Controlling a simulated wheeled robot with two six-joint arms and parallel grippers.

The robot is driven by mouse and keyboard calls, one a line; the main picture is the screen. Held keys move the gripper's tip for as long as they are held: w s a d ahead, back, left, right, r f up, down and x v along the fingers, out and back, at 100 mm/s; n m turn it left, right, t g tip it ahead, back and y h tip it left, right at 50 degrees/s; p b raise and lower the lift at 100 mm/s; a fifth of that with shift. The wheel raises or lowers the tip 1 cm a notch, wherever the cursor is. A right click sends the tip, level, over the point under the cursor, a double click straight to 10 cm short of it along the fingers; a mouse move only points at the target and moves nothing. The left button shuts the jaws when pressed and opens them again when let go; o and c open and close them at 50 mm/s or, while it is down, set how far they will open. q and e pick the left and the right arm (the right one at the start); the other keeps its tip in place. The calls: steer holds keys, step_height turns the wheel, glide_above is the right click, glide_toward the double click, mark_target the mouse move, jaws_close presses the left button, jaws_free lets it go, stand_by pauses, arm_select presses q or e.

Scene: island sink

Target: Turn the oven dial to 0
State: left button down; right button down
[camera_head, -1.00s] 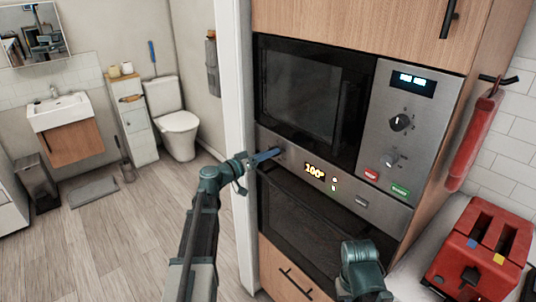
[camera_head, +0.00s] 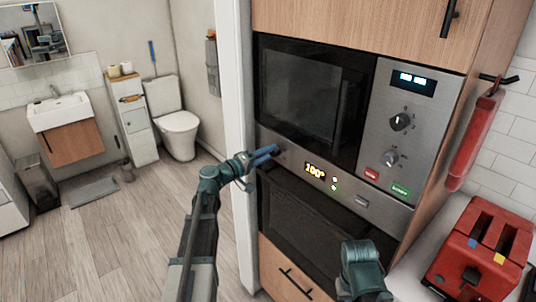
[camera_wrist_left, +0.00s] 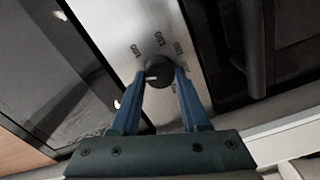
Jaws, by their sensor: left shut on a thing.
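The oven dial (camera_wrist_left: 158,72) is a dark round knob on the steel oven panel (camera_wrist_left: 130,25). In the left wrist view its pale mark points left, and printed numbers ring it. My left gripper (camera_head: 272,153) is shut on the dial, with one blue finger on each side. In the head view the fingers hide the dial at the panel's left end.
The microwave (camera_head: 312,92) with its own knobs (camera_head: 401,121) sits above the oven. The dark oven door (camera_head: 310,215) is below the panel. A red toaster (camera_head: 480,250) stands on the counter at right. Open wooden floor (camera_head: 120,230) lies to the left.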

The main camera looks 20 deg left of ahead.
arm_select(q)
steer(key=shift+n, duration=1.9)
steer(key=shift+f, duration=0.1)
steer(key=shift+c, duration=2)
jaws_free()
steer(key=shift+a, duration=0.1)
steer(key=v, duration=1.3)
steer(key=shift+s+a, duration=0.15)
steer(key=shift+s, duration=0.2)
